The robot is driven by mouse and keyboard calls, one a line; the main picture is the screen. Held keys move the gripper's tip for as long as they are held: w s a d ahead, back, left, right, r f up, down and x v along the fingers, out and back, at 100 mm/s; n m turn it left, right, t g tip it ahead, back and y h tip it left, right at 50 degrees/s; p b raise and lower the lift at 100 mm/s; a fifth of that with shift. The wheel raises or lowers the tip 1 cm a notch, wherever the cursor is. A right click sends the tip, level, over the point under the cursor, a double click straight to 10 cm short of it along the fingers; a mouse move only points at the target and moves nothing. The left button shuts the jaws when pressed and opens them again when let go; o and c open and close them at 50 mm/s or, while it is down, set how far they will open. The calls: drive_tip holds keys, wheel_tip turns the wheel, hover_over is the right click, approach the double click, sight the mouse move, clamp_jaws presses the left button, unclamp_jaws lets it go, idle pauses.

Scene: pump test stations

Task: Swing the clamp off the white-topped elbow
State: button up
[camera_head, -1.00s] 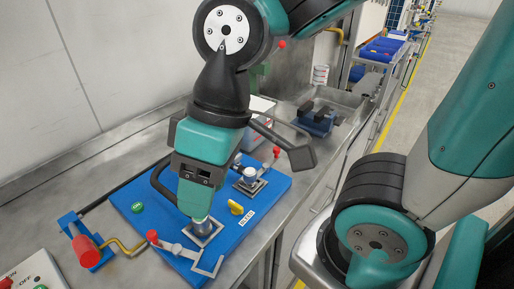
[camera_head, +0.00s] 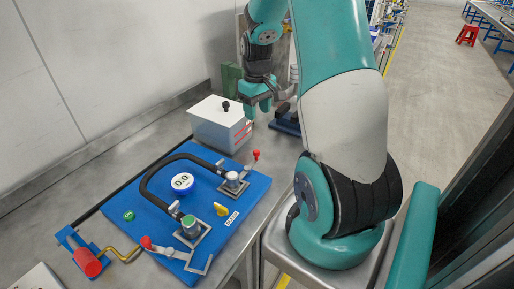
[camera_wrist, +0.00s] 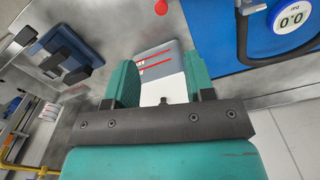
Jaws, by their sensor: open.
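The white-topped elbow (camera_head: 232,177) stands at the right back of the blue board, at one end of a black hose. Its clamp has a lever with a red knob (camera_head: 256,155), sticking up to the right; the knob also shows at the top of the wrist view (camera_wrist: 161,7). The clamp's exact position on the elbow is too small to tell. My gripper (camera_head: 258,112) is open and empty, high beyond the board near a white box. In the wrist view its teal fingers (camera_wrist: 162,78) are apart. The elbow is outside the wrist view.
The blue board (camera_head: 160,220) also carries a green-topped elbow (camera_head: 188,222), a gauge (camera_head: 182,182), a yellow knob (camera_head: 221,209) and another red-knobbed lever (camera_head: 146,243). The white box (camera_head: 213,128) stands behind it. A blue fixture (camera_wrist: 68,50) lies left in the wrist view.

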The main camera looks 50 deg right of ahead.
sight(257, 151)
wheel_tip(257, 151, down, 15)
drive_tip(key=p, duration=0.2)
drive_tip(key=shift+a+f+p, duration=0.1)
drive_tip(key=shift+p, duration=0.25)
clamp_jaws()
